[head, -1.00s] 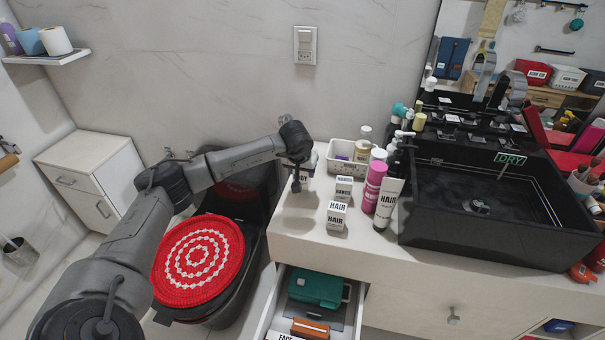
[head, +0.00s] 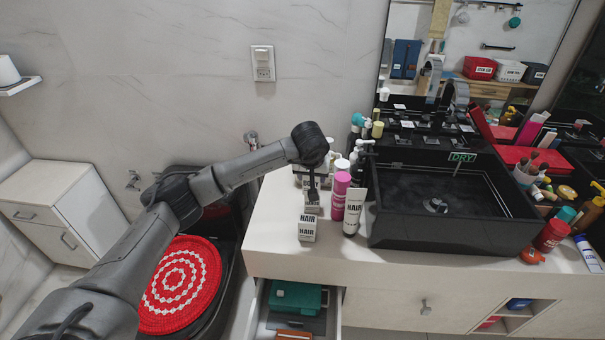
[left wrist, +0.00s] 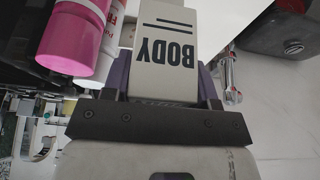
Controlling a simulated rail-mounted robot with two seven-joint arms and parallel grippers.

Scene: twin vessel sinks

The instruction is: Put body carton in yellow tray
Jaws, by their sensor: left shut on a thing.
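The body carton (left wrist: 162,50) is a pale box with dark "BODY" lettering, upside down in the left wrist view. My left gripper (left wrist: 160,95) is shut on it, with dark fingers at both sides. In the head view my left gripper (head: 312,190) is over the counter, near the hands carton (head: 311,208) and behind the hair carton (head: 307,229). The arm mostly hides the body carton there. I cannot make out a yellow tray in either view. My right gripper is not in view.
A pink bottle (head: 340,195) and a white hair tube (head: 353,211) stand just right of the gripper. The black sink (head: 450,232) fills the counter's middle. An open drawer (head: 295,322) juts out below. A red-covered toilet lid (head: 181,285) is at left.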

